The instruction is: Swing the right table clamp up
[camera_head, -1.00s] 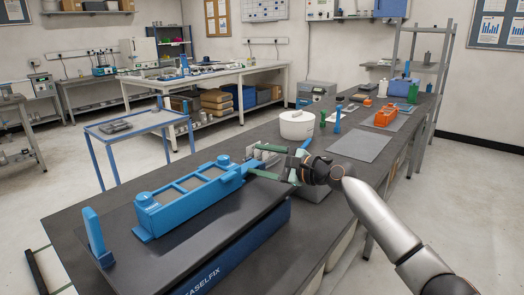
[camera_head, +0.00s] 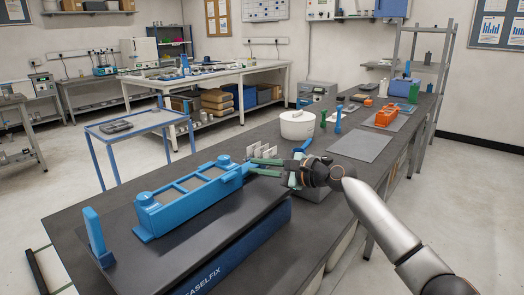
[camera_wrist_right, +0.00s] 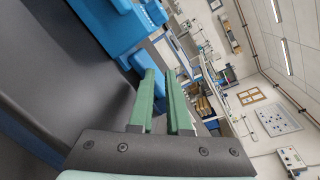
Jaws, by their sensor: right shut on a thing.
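The blue right table clamp (camera_head: 240,171) is at the right end of the long blue fixture (camera_head: 187,211) on the dark bench plate (camera_head: 235,215). My right gripper (camera_head: 251,167) reaches in from the right. Its green fingers are close together at the clamp, shut on its end. In the right wrist view the fingertips (camera_wrist_right: 160,74) meet a blue part (camera_wrist_right: 140,61), and the exact contact is partly hidden by the fingers. The other clamp (camera_head: 96,236) stands upright at the plate's left end. My left gripper does not show.
A white slotted rack (camera_head: 266,151) stands just behind my right fingers. A white round pot (camera_head: 297,125) and a green bottle (camera_head: 323,120) stand farther back. A flat grey mat (camera_head: 360,145) lies to the right.

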